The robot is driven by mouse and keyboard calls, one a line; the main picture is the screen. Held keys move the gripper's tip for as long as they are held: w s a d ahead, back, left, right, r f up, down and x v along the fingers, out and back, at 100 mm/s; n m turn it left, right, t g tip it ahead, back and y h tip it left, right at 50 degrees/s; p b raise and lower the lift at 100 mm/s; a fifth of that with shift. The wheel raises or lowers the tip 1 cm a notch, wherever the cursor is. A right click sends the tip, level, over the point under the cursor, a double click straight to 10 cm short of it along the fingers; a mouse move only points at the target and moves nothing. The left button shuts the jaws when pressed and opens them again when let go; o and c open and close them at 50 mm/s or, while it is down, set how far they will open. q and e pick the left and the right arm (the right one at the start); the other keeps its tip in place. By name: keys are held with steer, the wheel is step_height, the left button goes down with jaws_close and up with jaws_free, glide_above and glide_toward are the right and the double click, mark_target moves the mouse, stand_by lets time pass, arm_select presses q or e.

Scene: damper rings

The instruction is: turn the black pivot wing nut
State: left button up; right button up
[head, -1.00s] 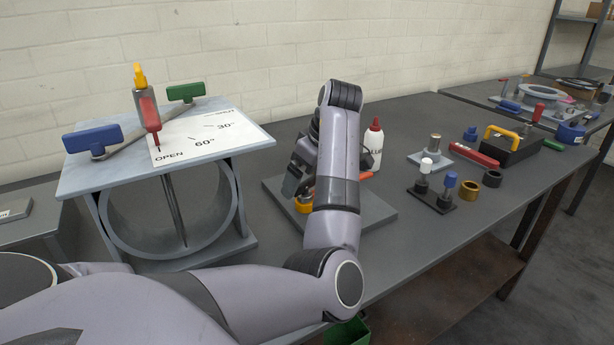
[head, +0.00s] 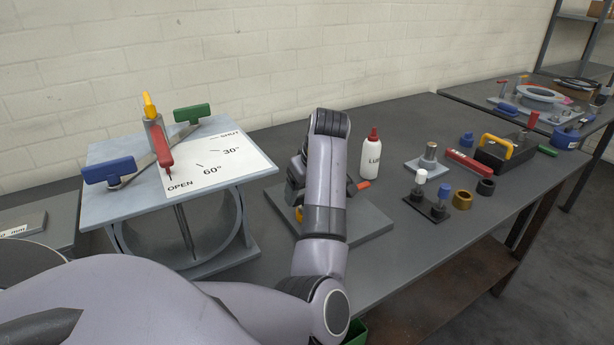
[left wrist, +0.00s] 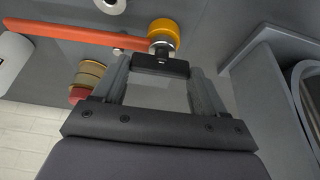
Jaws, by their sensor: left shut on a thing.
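The black wing nut (left wrist: 160,65) is a dark bar between the fingertips in the left wrist view, beside a round yellow-orange knob (left wrist: 163,30). My left gripper (left wrist: 158,75) is shut on the wing nut. An orange-red lever (left wrist: 75,34) runs left from the knob. In the head view, my left arm hides the wing nut and most of the gripper; a bit of the yellow knob (head: 299,214) and the lever's orange tip (head: 363,185) show past it, above a grey base plate (head: 365,222). My right gripper is not in view.
The damper box (head: 90,212) with its angle dial (head: 215,160) and coloured handles stands left of the arm. A white bottle (head: 371,158) stands behind the plate. Capped posts (head: 438,205) and a brass ring (head: 462,199) are to the right.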

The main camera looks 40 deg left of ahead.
arm_select(q)
steer(key=shift+m+p, duration=0.4)
steer(key=o, duration=1.1)
steer(key=shift+c, duration=0.2)
steer(key=v, duration=0.7)
steer(key=shift+s, duration=0.2)
